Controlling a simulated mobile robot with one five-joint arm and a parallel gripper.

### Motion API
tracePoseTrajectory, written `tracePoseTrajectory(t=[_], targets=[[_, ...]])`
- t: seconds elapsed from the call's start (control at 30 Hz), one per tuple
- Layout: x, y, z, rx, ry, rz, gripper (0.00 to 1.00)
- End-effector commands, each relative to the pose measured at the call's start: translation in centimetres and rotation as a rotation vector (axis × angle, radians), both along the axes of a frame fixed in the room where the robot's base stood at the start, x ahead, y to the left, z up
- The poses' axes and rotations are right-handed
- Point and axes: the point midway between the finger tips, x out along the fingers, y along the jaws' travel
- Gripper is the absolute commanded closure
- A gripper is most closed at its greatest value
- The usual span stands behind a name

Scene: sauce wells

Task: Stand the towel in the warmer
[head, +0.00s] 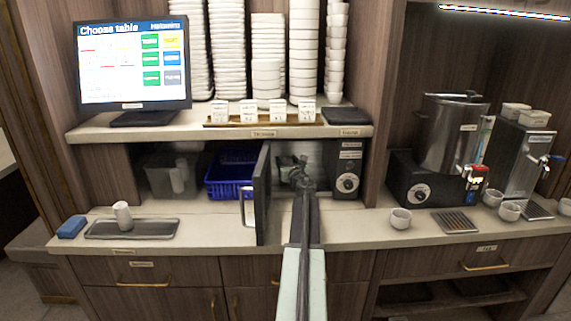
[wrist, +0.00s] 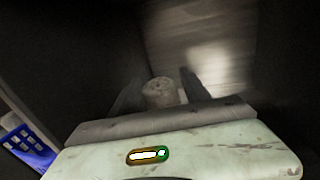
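The warmer (head: 348,181) is a dark box with a dial, under the shelf, with its door (head: 262,195) swung open toward me. My gripper (head: 300,180) reaches into its opening; the cavity walls look dark in the wrist view. There my gripper (wrist: 162,90) has a pale, round-ended towel (wrist: 160,92) between its two dark fingers, which appear to touch it on both sides. The towel's lower part and whether it meets the warmer floor are hidden. Another white roll (head: 122,214) stands upright on a grey tray (head: 165,230) at the left.
The open door stands close to the left of my arm. A blue basket (head: 230,172) sits left of the door, and its edge shows in the wrist view (wrist: 25,145). A blue block (head: 72,227) lies by the tray. Cups (head: 400,218) and dispensers (head: 445,140) stand at the right.

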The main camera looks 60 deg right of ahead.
Motion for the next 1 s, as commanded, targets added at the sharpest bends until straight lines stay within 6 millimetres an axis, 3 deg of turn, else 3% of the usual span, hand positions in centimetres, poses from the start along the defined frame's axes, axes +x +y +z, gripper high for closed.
tracePoseTrajectory(t=[0.4,0.8,1.0], targets=[[-0.3,0.2,0.5,0.0,0.0,-0.001,0.34],[-7.3,6.5,0.3,0.0,0.0,-0.003,0.34],[-8.9,7.9,0.3,0.0,0.0,-0.001,0.34]])
